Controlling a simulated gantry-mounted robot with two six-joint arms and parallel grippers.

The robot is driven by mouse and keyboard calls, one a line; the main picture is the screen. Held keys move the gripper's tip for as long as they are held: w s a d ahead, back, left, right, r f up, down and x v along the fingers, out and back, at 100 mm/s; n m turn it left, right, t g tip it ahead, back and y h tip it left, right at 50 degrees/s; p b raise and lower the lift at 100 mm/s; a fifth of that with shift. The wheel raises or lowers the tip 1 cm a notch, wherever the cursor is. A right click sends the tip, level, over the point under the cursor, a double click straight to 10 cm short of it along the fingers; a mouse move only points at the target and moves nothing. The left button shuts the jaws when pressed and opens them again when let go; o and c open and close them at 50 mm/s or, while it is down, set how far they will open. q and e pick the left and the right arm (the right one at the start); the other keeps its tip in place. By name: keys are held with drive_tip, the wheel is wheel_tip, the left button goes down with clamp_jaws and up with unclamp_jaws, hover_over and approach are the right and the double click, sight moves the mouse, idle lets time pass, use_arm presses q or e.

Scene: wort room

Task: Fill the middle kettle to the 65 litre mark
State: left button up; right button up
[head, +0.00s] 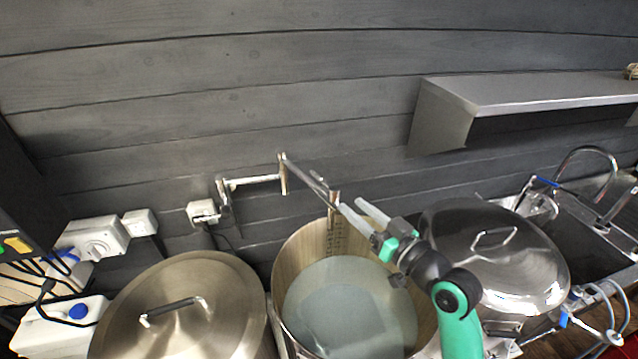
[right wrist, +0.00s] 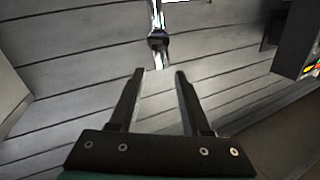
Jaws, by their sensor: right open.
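The middle kettle (head: 290,262) stands open in the head view, with pale water (head: 345,305) inside. A dark graduated scale (head: 337,238) runs down its back inner wall; its numbers are too small to read. A jointed metal filler pipe (head: 255,181) reaches from the wall, and its end (head: 334,197) hangs over the kettle's back rim. I see no clear stream. My right gripper (head: 352,204) is open above the kettle, close beside the pipe end. In the right wrist view, a metal pipe with a dark joint (right wrist: 158,40) lies beyond the empty jaws (right wrist: 160,73). My left gripper is out of view.
A lidded kettle (head: 190,300) stands at left and another lidded one (head: 495,255) at right. A steel shelf (head: 550,92) juts from the wall above right. A sink with taps (head: 590,205) is at far right.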

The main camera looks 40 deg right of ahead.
sight(338, 197)
drive_tip(key=w+b, duration=0.2)
drive_tip(key=w, duration=0.1)
drive_tip(key=w+b, duration=0.1)
drive_tip(key=shift+w+d+f+b, duration=0.2)
drive_tip(key=shift+w+f+b, duration=0.05)
drive_tip(key=shift+f+b, duration=0.1)
drive_tip(key=w, duration=0.4)
drive_tip(key=w+r, duration=0.1)
drive_tip(key=w, duration=0.1)
drive_tip(key=shift+d+p, duration=0.25)
drive_tip(key=shift+p, duration=0.05)
drive_tip(key=shift+w+f, duration=0.1)
drive_tip(key=shift+w, duration=0.35)
clamp_jaws()
